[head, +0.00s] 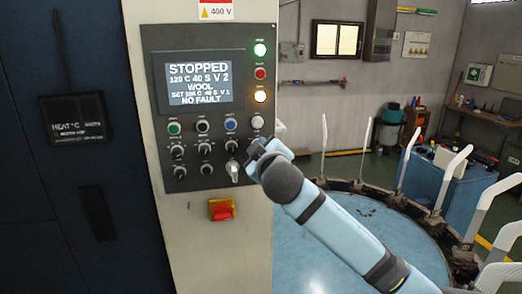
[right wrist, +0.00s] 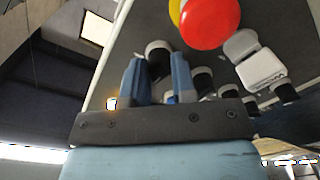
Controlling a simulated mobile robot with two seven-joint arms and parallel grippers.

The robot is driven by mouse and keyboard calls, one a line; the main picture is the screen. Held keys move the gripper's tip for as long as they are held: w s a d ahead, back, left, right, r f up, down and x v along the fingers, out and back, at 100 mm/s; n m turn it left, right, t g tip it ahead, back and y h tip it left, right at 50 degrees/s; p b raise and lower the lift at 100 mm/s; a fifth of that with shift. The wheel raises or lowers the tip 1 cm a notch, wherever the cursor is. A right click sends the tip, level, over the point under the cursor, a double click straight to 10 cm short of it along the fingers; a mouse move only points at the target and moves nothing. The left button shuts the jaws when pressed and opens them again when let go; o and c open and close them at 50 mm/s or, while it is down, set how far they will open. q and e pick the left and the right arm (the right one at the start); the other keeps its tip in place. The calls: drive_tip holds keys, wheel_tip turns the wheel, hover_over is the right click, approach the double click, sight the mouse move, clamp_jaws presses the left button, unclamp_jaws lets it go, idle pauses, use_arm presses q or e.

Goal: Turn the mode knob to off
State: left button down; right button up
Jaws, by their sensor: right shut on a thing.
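The control panel (head: 150,75) stands upright, with rows of small dark knobs and coloured buttons below its screen. My right gripper (head: 257,152) is at the panel's right edge, beside the middle row of knobs. In the right wrist view its two blue fingers (right wrist: 157,85) stand on either side of a dark round knob with a light base (right wrist: 158,58), and they are shut on it. The arm hides this knob in the head view. The labels are too small to tell which knob is for mode. A pale lever selector (head: 235,170) points down in the lower row. My left gripper is not in view.
The screen (head: 198,83) reads STOPPED and NO FAULT. A red-and-yellow switch (head: 221,209) is below the panel; it looms close in the right wrist view (right wrist: 210,22). A round blue table (head: 315,235) with upright white forms (head: 443,180) lies to the right.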

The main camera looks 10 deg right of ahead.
idle(0.3)
drive_tip(key=o, duration=0.9)
drive_tip(key=s+b, duration=0.1)
drive_tip(key=s, duration=0.6)
drive_tip(key=s+b, duration=0.2)
drive_tip(key=s, duration=0.4)
drive_tip(key=shift+s+d+r+b, duration=0.2)
drive_tip(key=shift+s+b, duration=0.1)
drive_tip(key=shift+s, duration=0.1)
